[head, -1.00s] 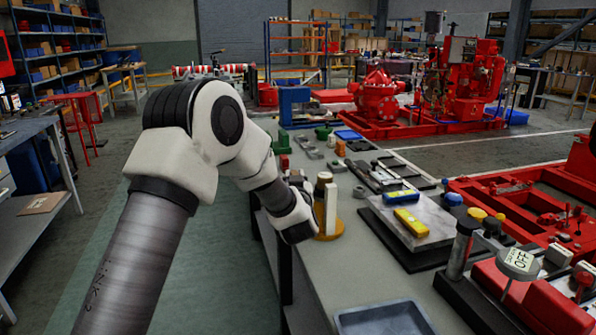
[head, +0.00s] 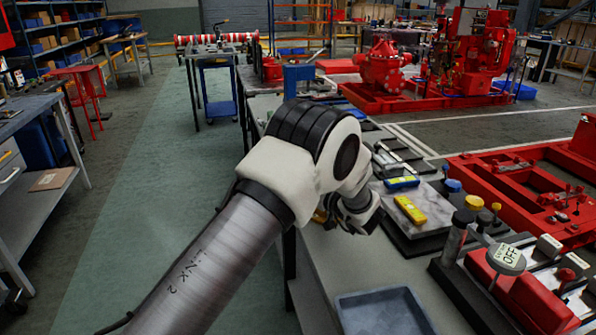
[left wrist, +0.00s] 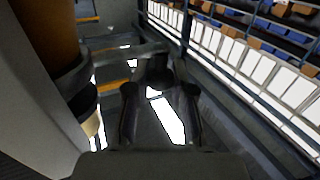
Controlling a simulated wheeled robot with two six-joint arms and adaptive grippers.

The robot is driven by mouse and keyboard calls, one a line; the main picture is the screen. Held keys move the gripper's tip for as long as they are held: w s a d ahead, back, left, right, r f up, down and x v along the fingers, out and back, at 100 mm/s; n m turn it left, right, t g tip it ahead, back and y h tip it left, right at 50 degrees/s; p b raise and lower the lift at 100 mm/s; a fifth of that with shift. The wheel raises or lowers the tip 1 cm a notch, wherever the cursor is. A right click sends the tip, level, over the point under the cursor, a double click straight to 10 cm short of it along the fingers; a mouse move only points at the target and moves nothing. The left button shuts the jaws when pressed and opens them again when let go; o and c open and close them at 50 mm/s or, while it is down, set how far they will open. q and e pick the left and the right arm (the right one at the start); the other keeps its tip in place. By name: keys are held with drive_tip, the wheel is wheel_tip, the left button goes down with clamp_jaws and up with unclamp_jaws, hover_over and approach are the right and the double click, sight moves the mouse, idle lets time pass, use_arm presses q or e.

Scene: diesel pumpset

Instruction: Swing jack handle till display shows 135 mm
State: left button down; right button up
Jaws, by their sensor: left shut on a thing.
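I see no readable millimetre display. My right gripper is in neither view.
On the bench, a yellow case (head: 410,209) and a blue case (head: 401,183) lie on a grey plate to the right. An empty grey tray (head: 385,312) is at the front. The aisle at left is clear.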

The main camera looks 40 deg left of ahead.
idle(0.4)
use_arm(q)
drive_tip(key=c, duration=1)
unclamp_jaws()
drive_tip(key=shift+d, duration=0.1)
wheel_tip(320, 180, up, 10)
drive_tip(key=shift+r, duration=0.1)
